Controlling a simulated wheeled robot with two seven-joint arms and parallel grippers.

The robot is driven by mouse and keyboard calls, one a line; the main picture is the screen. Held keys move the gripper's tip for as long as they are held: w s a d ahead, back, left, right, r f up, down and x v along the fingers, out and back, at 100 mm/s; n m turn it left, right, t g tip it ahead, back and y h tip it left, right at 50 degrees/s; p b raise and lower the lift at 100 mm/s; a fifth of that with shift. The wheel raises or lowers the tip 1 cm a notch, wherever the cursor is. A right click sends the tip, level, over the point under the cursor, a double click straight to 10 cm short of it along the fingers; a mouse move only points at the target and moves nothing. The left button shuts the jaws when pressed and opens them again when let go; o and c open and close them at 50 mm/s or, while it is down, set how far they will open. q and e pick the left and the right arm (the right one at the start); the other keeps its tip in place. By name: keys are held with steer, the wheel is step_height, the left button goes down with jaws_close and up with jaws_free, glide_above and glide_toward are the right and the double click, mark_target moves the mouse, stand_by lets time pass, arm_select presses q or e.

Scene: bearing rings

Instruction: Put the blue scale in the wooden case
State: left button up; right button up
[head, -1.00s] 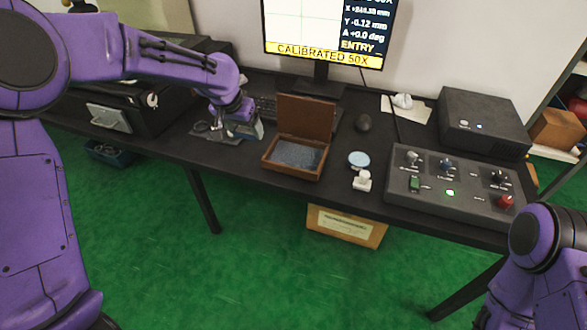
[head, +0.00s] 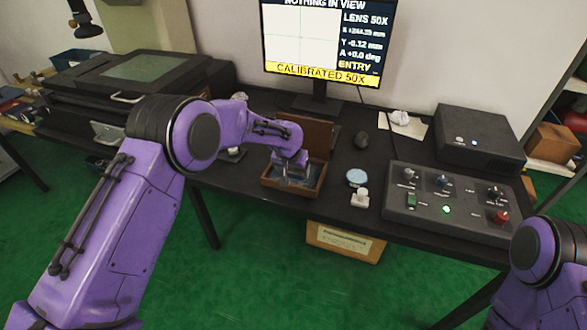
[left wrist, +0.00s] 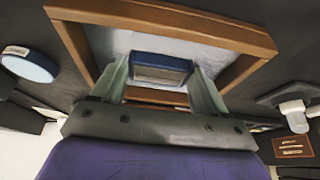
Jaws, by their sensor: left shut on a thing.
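The wooden case (head: 276,187) stands open on the dark table, its lid (head: 308,133) raised at the back. My left gripper (head: 292,177) is low over the case's tray in the head view. In the left wrist view my left gripper (left wrist: 160,78) is shut on the blue scale (left wrist: 160,62), a small blue block with a pale face. The scale lies within the outline of the case's rim (left wrist: 190,20), over the pale lining. Whether it touches the lining cannot be told. My right gripper is out of view; only part of that arm shows.
Right of the case are a light blue disc (head: 357,176) and a small white object (head: 359,198). A control box (head: 450,207) with knobs lies farther right. A dark machine (head: 140,75) is at left.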

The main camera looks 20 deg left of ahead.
arm_select(q)
steer(key=shift+r, duration=0.1)
steer(key=o, duration=1.2)
steer(key=shift+c, duration=0.2)
steer(key=v, duration=1.2)
